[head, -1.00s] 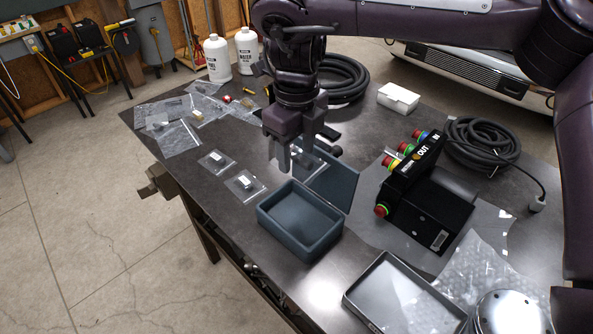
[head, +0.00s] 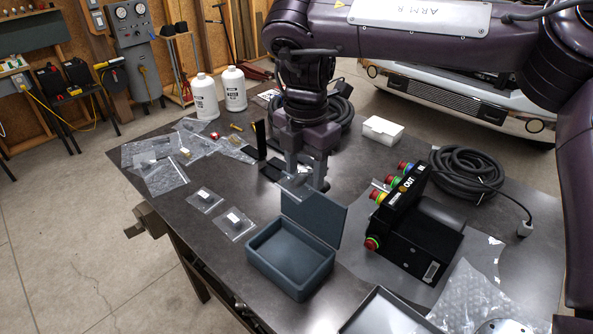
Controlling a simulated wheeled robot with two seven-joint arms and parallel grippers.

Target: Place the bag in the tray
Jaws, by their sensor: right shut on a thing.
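My right gripper (head: 305,178) hangs fingers-down over the middle of the table, just behind the raised lid of a blue-grey open box. It is shut on a small greyish, clear bag (head: 297,185), which is mostly hidden by the fingers. A shallow dark tray (head: 388,313) with a light rim is cut off by the bottom edge. My left gripper is out of view.
The open box (head: 262,276) stands empty near the front edge. A black control box (head: 405,240) with coloured buttons, coiled hoses (head: 463,172), a white box (head: 381,130), bubble wrap (head: 470,298) and two white bottles (head: 204,97) occupy the rest of the table.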

